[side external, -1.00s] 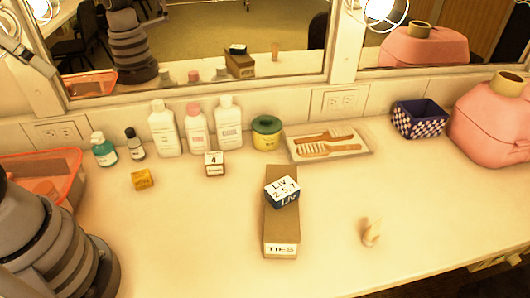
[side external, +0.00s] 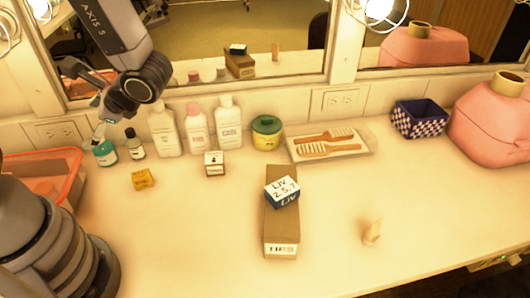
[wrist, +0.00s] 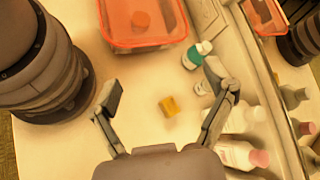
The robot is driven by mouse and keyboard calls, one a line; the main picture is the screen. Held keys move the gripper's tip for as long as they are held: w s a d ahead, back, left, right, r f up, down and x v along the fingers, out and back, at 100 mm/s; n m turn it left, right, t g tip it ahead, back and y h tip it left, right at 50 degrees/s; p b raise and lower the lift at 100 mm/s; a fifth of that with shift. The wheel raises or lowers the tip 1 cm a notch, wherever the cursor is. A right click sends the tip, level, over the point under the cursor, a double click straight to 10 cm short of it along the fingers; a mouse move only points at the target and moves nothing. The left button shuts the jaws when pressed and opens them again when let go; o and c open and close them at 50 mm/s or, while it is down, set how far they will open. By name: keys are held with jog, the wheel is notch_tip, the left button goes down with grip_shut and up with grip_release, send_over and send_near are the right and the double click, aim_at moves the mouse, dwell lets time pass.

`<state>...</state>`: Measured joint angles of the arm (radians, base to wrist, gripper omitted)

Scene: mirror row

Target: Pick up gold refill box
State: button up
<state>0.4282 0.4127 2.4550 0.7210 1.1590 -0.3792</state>
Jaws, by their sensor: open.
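The gold refill box (side external: 143,179) is a small yellow-gold box lying on the counter at the left, in front of the bottles. In the wrist view the gold box (wrist: 169,106) appears between my two fingers, below them and apart from them. My gripper (side external: 86,105) is at the upper left of the side view, above and behind the box, near the teal bottle. In the wrist view my gripper (wrist: 166,87) is spread wide open and empty.
A teal bottle (side external: 106,154), a dark-capped bottle (side external: 135,146) and white bottles (side external: 165,133) stand behind the box. An orange-rimmed container (side external: 68,172) is at left. A small brown-and-white box (side external: 214,163) is to the right. Counter in front is clear.

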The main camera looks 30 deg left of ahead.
notch_tip(320, 180, down, 9)
jog(key=w+m+t+y, duration=0.3)
jog(key=m+t+y, duration=0.3)
jog(key=m, duration=0.3)
jog(key=m+t+h, duration=0.1)
jog(key=m+t, duration=0.6)
jog(key=m, duration=0.1)
send_near(141, 178)
jog(key=x, duration=0.3)
jog(key=shift+w+a, duration=0.15)
jog(key=shift+a, duration=0.1)
jog(key=shift+x, duration=3.3)
jog(key=c, duration=1)
